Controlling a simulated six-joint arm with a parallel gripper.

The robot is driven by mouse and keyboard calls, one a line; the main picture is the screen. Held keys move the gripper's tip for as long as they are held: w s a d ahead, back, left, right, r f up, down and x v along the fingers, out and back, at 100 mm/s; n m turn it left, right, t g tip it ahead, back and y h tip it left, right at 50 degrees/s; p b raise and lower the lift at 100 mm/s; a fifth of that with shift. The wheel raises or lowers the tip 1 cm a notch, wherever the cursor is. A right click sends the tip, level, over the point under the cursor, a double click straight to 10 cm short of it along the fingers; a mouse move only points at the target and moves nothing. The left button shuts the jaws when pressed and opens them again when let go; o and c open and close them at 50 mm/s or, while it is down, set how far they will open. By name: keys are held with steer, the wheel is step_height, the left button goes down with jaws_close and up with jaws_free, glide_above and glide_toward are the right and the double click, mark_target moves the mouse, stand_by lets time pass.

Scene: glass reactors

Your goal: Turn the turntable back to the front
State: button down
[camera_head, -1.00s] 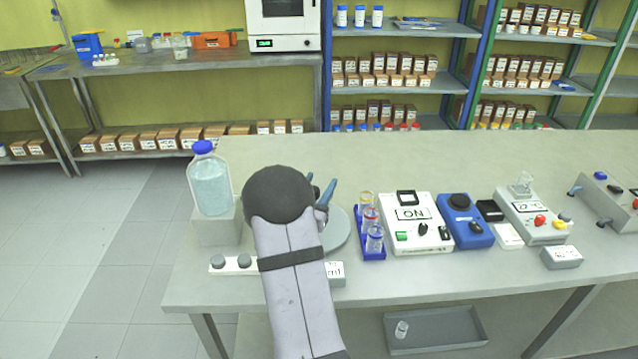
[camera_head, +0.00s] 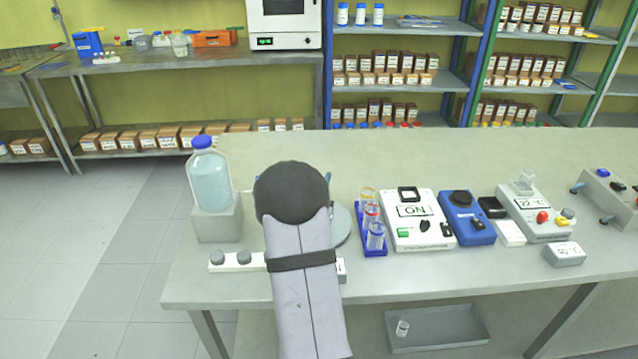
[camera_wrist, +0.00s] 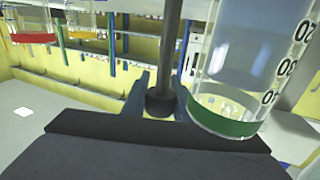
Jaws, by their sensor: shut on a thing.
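The turntable (camera_head: 342,226) is a grey disc on the bench, mostly hidden behind my arm; only its right edge shows. My gripper (camera_wrist: 160,92) is in the wrist view, its blue fingers either side of a dark upright rod (camera_wrist: 172,45) with a rounded knob at its lower end. The gripper is shut on this rod. I cannot tell how the rod joins the turntable. A clear graduated vessel (camera_wrist: 235,70) with a green base stands close to the right of the rod. In the head view my wrist hides nearly all of the gripper.
A blue-capped bottle (camera_head: 208,180) stands on a grey block left of my arm. A blue rack with glass tubes (camera_head: 372,240) is close right of the turntable, then a white device (camera_head: 418,222) and a blue device (camera_head: 465,220).

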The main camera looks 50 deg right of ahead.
steer(key=c, duration=1.4)
jaws_free()
step_height(320, 180, up, 10)
steer(key=shift+b, duration=0.3)
